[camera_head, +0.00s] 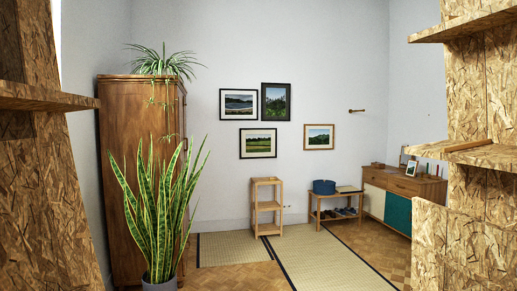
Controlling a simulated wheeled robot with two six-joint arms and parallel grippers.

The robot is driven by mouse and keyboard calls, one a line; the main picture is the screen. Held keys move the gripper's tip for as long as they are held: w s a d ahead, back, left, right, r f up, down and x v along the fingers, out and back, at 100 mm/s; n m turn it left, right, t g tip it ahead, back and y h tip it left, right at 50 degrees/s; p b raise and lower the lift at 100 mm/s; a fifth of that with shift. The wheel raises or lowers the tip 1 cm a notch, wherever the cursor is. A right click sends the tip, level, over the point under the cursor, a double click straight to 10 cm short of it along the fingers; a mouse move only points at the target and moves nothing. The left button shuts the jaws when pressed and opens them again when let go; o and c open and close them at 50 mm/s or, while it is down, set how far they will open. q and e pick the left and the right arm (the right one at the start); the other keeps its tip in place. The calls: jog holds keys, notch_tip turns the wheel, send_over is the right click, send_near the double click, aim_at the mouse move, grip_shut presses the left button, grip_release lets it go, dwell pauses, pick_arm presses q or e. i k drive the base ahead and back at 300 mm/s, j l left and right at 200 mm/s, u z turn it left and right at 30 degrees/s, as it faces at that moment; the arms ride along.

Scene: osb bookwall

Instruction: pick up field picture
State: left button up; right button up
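Several framed pictures hang on the far white wall. The lower left one (258,143) has a black frame and shows a green field under a pale sky; it looks like the field picture. Above it hangs a black-framed picture of water and hills (239,104). A taller dark-framed picture of green plants (276,102) hangs to its right. A wood-framed picture of a green landscape (319,137) hangs further right. All hang well away from me across the room. Neither of my grippers is in view.
OSB shelving (482,105) stands close on both sides. A potted snake plant (158,215) and a wooden wardrobe (142,165) stand left. A small wooden rack (266,207) stands below the pictures, with a bench (336,206) and sideboard (403,198) to its right. Mats (322,262) cover the open middle floor.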

aim_at(254, 143)
jog(key=z, duration=0.2)
jog(key=i+l, duration=0.1)
jog(key=i, duration=0.85)
jog(key=i+u, duration=0.2)
jog(key=i, duration=0.85)
jog(key=i+l+u, duration=0.2)
jog(key=i, duration=0.8)
jog(key=i+z, duration=0.2)
jog(key=i, duration=0.35)
jog(key=i+z, duration=0.2)
jog(key=i, duration=0.35)
jog(key=i+z, duration=0.2)
jog(key=i, duration=0.35)
jog(key=i+j+z, duration=0.2)
jog(key=i, duration=0.3)
jog(key=i+u, duration=0.1)
jog(key=i, duration=0.7)
jog(key=i+u, duration=0.1)
jog(key=i, duration=0.7)
jog(key=i+l+u, duration=0.1)
jog(key=i, duration=0.7)
jog(key=i+u, duration=0.1)
jog(key=i, duration=0.6)
jog(key=i+l+u, duration=0.15)
jog(key=i, duration=0.55)
jog(key=i+l+u, duration=0.1)
jog(key=i, duration=0.6)
